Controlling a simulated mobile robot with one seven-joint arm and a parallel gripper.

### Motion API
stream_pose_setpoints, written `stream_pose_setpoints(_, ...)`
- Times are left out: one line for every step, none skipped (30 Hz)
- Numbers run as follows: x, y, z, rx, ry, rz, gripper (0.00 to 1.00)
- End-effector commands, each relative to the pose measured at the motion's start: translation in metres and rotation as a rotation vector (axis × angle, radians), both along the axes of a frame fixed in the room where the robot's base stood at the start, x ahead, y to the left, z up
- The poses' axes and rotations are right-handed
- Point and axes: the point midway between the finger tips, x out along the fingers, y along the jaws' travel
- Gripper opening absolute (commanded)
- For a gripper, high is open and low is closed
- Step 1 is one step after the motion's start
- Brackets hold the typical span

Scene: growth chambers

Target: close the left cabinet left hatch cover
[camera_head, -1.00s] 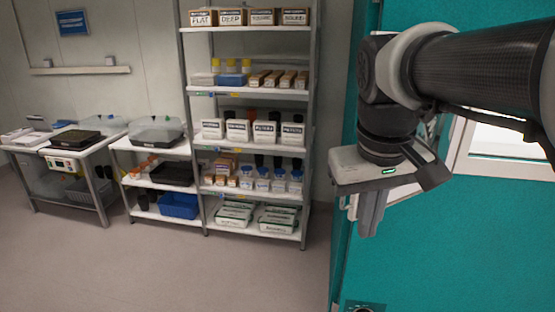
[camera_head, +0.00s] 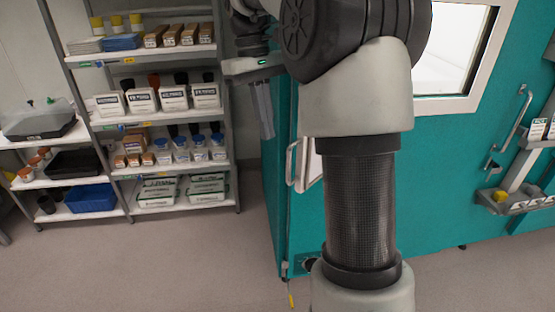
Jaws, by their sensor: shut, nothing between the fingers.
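The teal cabinet (camera_head: 455,165) fills the right half of the view. A white-framed window (camera_head: 445,104) is in its front. A pale handle (camera_head: 291,163) stands near the cabinet's left front edge, beside a white-edged part mostly hidden by my arm. I cannot tell for sure which panel is the left hatch cover or how far open it is. My gripper (camera_head: 264,120) is shut and empty, fingers pointing down, left of the handle and near the cabinet's left side. It looks apart from the handle. My arm covers much of the cabinet front.
A shelf rack (camera_head: 150,118) with boxes and bottles stands left of the cabinet. A bench with a blue bin (camera_head: 90,198) is further left. Another handle (camera_head: 517,125) and a small side shelf (camera_head: 520,203) show at right. The grey floor (camera_head: 150,270) in front is clear.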

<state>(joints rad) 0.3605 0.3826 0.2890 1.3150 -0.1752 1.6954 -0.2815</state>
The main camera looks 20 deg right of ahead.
Motion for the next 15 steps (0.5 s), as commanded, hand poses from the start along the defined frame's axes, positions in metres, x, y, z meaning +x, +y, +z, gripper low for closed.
stream_pose_setpoints(-0.004,-0.001,-0.013,0.001,0.005,0.000,0.00)
stream_pose_setpoints(-0.005,-0.001,-0.020,0.000,0.004,0.000,0.00)
stream_pose_setpoints(-0.008,-0.001,-0.028,0.000,0.004,0.000,0.00)
stream_pose_setpoints(-0.009,-0.002,-0.034,0.001,0.004,0.000,0.00)
stream_pose_setpoints(-0.011,-0.002,-0.041,0.000,0.003,0.000,0.00)
stream_pose_setpoints(-0.013,-0.002,-0.049,0.001,0.003,0.001,0.00)
stream_pose_setpoints(-0.014,-0.002,-0.054,0.001,0.003,0.001,0.00)
stream_pose_setpoints(-0.016,-0.003,-0.060,0.000,0.003,0.000,0.00)
stream_pose_setpoints(-0.018,-0.003,-0.067,0.000,0.003,0.000,0.00)
stream_pose_setpoints(-0.022,-0.005,-0.066,-0.001,-0.001,-0.002,0.00)
stream_pose_setpoints(-0.028,-0.006,-0.064,-0.002,-0.002,-0.002,0.00)
stream_pose_setpoints(-0.034,-0.007,-0.064,-0.001,-0.002,-0.003,0.00)
stream_pose_setpoints(-0.038,-0.008,-0.064,-0.001,-0.001,-0.003,0.00)
stream_pose_setpoints(-0.041,-0.008,-0.064,-0.001,-0.002,-0.002,0.00)
stream_pose_setpoints(-0.045,-0.009,-0.064,-0.001,-0.002,0.000,0.00)
